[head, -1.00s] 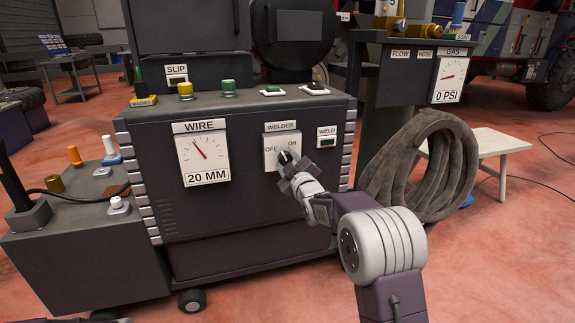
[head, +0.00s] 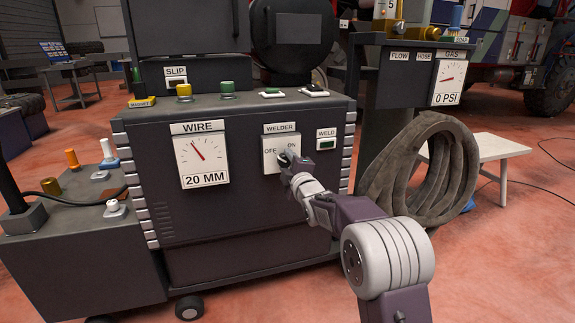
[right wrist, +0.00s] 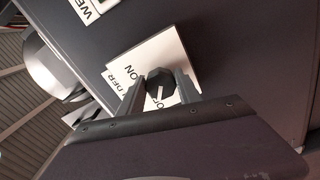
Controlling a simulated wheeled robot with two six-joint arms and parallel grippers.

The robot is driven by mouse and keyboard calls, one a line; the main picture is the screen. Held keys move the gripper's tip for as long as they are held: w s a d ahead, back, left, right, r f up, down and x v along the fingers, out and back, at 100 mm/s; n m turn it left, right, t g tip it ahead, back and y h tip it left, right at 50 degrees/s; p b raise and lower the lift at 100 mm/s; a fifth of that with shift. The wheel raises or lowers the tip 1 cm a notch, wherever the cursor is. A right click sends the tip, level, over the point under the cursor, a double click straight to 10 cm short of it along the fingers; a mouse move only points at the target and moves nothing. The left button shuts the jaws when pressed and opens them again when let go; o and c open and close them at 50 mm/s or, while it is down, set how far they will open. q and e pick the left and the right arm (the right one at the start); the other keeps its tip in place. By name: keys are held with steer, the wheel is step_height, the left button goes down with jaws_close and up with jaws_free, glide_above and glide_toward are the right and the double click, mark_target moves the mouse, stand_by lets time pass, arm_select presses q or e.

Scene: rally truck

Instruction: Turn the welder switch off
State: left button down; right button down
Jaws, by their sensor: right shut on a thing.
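The welder switch is a dark knob on a white plate (head: 270,158) marked WELDER, OFF at left and ON at right, on the front of the dark machine. In the right wrist view the dark faceted knob (right wrist: 159,80) sits between my fingers and bears a pale pointer line. My right gripper (head: 287,160) is shut on this knob, its fingers on either side of it; it also shows in the right wrist view (right wrist: 158,92). In the head view the gripper largely covers the knob, so I cannot tell which marking the pointer meets. My left gripper is out of view.
A WIRE gauge (head: 201,158) is left of the switch, and a small WELD light (head: 326,142) is right of it. A coiled hose (head: 425,175) hangs at right, before a pale bench (head: 490,150). Coloured knobs line the machine's top. Red floor lies open around.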

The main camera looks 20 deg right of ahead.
steer(key=shift+f, duration=0.1)
steer(key=c, duration=0.8)
jaws_free()
steer(key=shift+c, duration=0.2)
steer(key=shift+s, duration=0.1)
steer(key=shift+s+r, duration=0.2)
steer(key=shift+s, duration=0.15)
steer(key=s+p, duration=0.2)
steer(key=s, duration=0.6)
steer(key=shift+f+p, duration=0.15)
steer(key=shift+p, duration=0.25)
